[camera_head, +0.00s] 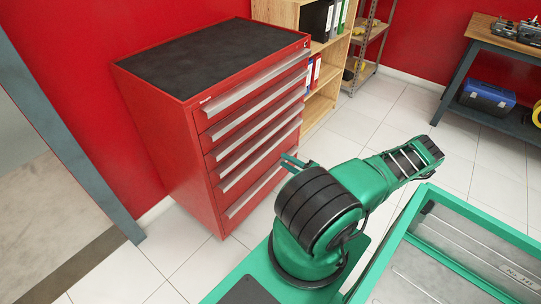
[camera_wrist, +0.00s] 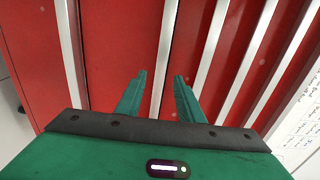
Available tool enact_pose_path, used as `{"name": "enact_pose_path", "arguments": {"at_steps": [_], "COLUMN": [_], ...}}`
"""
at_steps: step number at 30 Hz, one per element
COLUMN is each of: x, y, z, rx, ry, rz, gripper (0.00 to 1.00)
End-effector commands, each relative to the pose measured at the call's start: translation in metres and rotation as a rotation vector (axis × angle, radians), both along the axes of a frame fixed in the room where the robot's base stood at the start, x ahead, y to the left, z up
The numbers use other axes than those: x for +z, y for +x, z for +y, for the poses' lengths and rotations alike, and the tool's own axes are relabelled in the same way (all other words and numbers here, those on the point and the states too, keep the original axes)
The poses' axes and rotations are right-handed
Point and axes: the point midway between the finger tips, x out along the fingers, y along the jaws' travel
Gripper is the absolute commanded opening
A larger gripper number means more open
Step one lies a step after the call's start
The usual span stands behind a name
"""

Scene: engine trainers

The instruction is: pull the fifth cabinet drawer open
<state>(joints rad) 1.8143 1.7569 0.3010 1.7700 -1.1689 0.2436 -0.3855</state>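The red cabinet (camera_head: 160,130) stands on the left in the head view, with a stack of drawers, each with a long silver handle strip. All drawers look shut. My gripper (camera_head: 293,161) is at the cabinet's lower right front edge. In the wrist view my gripper (camera_wrist: 160,78) is open and empty. Its two green fingers point at the drawer fronts, one on each side of a silver handle strip (camera_wrist: 167,50). That strip is the second from the floor side and appears to be the fifth drawer's. I cannot tell whether the fingers touch it.
A wooden shelf (camera_head: 321,90) with binders stands right of the cabinet. A workbench (camera_head: 478,48) with a blue toolbox (camera_head: 487,96) is at the upper right. The tiled floor (camera_head: 180,247) in front of the cabinet's left side is clear. A grey door frame (camera_head: 62,130) is at left.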

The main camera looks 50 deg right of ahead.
Motion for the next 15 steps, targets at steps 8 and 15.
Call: {"name": "enact_pose_path", "arguments": {"at_steps": [8,15], "x": [0.001,0.0], "y": [0.05,0.079], "z": [0.005,0.007], "rx": [0.003,0.003], "ry": [0.0,0.0], "rz": [-0.001,0.001], "gripper": [0.34,0.34]}}
